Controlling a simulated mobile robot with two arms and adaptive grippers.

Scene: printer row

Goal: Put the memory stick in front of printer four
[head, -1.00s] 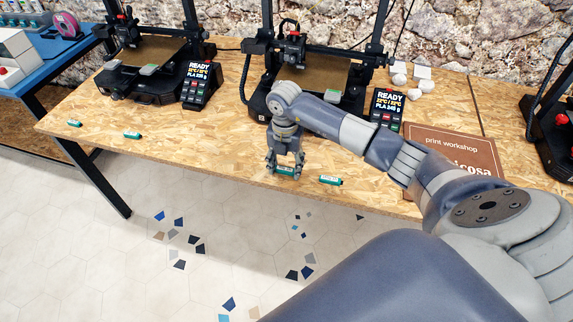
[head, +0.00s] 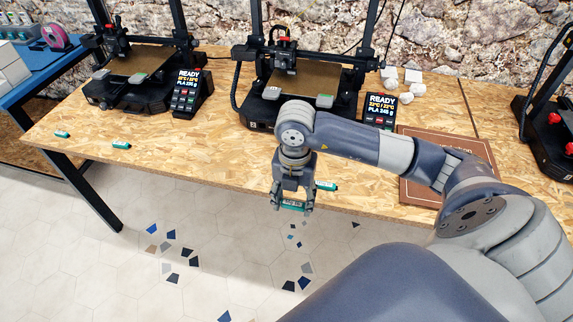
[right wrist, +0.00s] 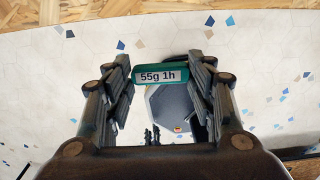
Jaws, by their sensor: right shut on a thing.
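My right gripper (head: 293,207) is shut on a green memory stick (head: 293,204) and holds it off the table, in front of the table's front edge in the head view. In the right wrist view this stick (right wrist: 160,77) lies across between the fingers, its label reading "55g 1h", with the floor behind it. Three similar green sticks lie along the front of the table: the far-left stick (head: 62,134), another left stick (head: 121,145) and a stick (head: 325,186) just right of my gripper. I cannot tell which printer is number four. My left gripper is not in view.
The wooden table (head: 210,165) carries a left printer (head: 128,92), a middle printer (head: 272,108) and a partly cut-off right printer (head: 548,120). A brown sign (head: 430,150) lies partly behind my arm. White pieces (head: 405,97) lie at the back. Bare table shows left of my gripper.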

